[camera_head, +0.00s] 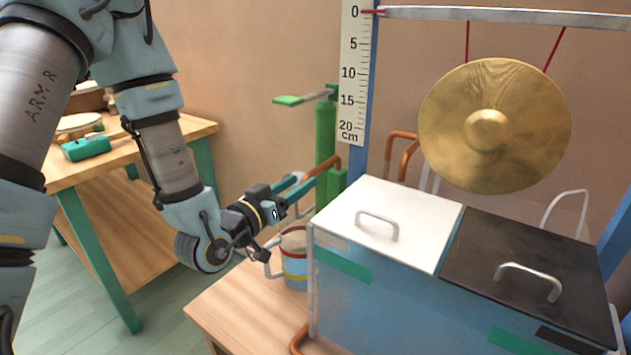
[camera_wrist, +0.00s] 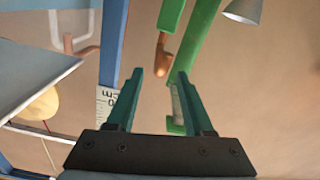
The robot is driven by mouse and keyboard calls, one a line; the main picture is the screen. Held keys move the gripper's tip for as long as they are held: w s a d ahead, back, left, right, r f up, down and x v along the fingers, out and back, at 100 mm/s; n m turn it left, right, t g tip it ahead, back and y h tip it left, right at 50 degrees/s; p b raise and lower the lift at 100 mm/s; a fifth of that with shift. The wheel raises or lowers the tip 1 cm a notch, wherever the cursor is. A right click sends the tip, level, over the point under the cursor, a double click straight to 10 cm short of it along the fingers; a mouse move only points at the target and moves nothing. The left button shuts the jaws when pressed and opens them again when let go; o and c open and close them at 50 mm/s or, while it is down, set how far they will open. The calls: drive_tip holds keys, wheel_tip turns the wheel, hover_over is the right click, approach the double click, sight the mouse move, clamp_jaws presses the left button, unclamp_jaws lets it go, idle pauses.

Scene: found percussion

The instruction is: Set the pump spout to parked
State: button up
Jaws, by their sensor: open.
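The green pump (camera_head: 325,142) stands behind the tank, with a flat green handle (camera_head: 288,100) pointing left at its top. A copper-coloured spout piece (camera_head: 325,166) shows low on the pump, partly hidden by my gripper. My gripper (camera_head: 310,178) is open, its teal fingers reaching toward the pump. In the wrist view, my gripper (camera_wrist: 160,72) has nothing between its fingers. The copper piece (camera_wrist: 163,55) lies just beyond the gap between the tips, and the green pump body (camera_wrist: 193,42) is beside it. I cannot tell whether either finger touches the pump.
A tank with a white lid (camera_head: 400,215) and a black lid (camera_head: 535,275) fills the right. A gong (camera_head: 495,125) hangs above it. A banded bucket (camera_head: 295,270) sits below my gripper. A scale (camera_head: 355,75) and blue post (camera_wrist: 110,40) stand close by.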

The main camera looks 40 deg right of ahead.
sight(310, 176)
drive_tip(key=p+x, duration=0.1)
drive_tip(key=x, duration=0.6)
drive_tip(key=shift+d, duration=0.2)
drive_tip(key=shift+c, duration=0.3)
clamp_jaws()
idle(0.8)
